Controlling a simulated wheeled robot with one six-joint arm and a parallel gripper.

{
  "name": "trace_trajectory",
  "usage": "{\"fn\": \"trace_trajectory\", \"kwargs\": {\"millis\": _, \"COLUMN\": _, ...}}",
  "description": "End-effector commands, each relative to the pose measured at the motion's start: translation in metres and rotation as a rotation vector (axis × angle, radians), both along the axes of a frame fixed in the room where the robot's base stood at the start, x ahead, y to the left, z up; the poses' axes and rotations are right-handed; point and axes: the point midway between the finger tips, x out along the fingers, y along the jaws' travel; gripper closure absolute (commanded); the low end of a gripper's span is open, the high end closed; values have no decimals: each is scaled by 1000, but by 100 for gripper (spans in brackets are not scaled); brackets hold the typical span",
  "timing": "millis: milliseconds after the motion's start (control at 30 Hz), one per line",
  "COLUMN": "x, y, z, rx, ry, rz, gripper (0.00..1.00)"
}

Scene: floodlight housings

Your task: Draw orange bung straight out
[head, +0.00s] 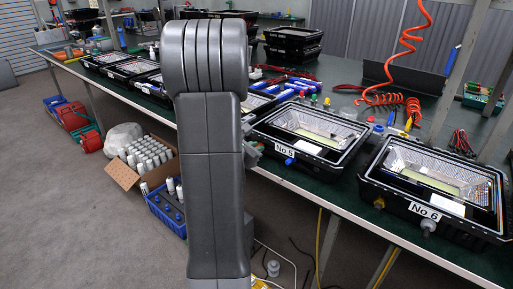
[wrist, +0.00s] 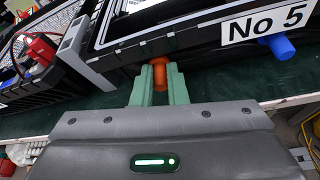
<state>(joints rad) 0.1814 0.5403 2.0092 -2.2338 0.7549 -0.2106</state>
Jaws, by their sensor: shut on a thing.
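The orange bung (wrist: 160,76) shows in the wrist view between the two green fingers of my gripper (wrist: 159,82). My gripper is shut on it. The bung's far end meets the front wall of the black floodlight housing labelled No 5 (wrist: 200,42); how deep it sits cannot be told. A blue bung (wrist: 277,46) sticks out of the same wall, right of my gripper, under the label. In the head view the No 5 housing (head: 264,130) stands right of my arm, which hides the orange bung and most of my gripper.
The No 6 housing (head: 413,206) stands to the right on the green bench (head: 343,187). Another black housing (wrist: 40,78) is close on the left in the wrist view. A coiled orange hose (head: 410,45) hangs behind. Boxes of parts (head: 120,172) stand on the floor.

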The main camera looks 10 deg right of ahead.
Motion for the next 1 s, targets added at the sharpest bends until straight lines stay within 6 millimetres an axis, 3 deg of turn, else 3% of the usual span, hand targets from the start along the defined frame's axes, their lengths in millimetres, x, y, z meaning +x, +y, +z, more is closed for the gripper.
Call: {"fn": "trace_trajectory", "kwargs": {"millis": 1000, "x": -19, "y": 25, "z": 0, "rx": -1, "ry": 0, "rz": 1, "gripper": 100}}
